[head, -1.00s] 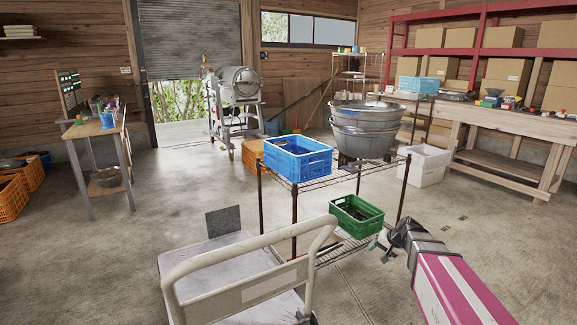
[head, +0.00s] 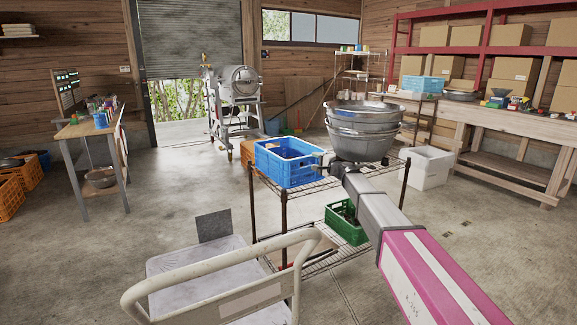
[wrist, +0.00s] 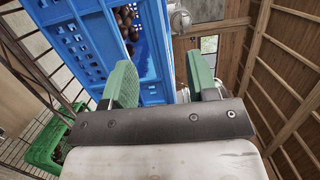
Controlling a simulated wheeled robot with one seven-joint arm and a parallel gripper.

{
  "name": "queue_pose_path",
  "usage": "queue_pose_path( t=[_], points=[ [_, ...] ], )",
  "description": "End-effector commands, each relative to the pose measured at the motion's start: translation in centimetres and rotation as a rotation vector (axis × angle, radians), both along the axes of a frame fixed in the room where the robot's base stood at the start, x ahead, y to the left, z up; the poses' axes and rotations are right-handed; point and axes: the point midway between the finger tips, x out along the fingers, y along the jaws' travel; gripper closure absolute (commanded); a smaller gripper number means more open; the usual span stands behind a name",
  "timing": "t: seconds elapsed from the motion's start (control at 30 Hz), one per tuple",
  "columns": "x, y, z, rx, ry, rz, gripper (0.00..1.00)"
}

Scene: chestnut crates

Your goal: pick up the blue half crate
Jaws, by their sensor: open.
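The blue half crate (head: 288,163) stands on the top wire shelf of a rack, and brown chestnuts (wrist: 127,24) are visible inside it in the wrist view. My gripper (head: 327,160) is at the crate's right end in the head view, partly hidden by my arm. In the wrist view, the gripper's green finger pads (wrist: 160,68) are open. The crate's blue wall (wrist: 156,50) shows between them, with the left pad overlapping the crate in the picture. I cannot tell whether either pad touches the wall.
Stacked metal bowls (head: 360,130) stand just right of the crate, close to my arm. A green crate (head: 343,224) sits on the lower shelf. A pale cart (head: 205,272) stands in front at left. Open floor lies left of the rack.

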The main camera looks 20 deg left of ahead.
Motion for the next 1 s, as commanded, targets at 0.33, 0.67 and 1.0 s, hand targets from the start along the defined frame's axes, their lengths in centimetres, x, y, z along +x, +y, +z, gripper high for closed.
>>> queue_pose_path(
  t=[0.33,0.67,1.0],
  points=[
    [1.8,2.9,-0.1,-0.001,0.0,0.0,0.47],
    [4.2,6.5,-0.2,-0.001,0.0,-0.001,0.47],
    [4.2,6.8,-0.2,-0.001,0.0,-0.001,0.66]
  ],
)
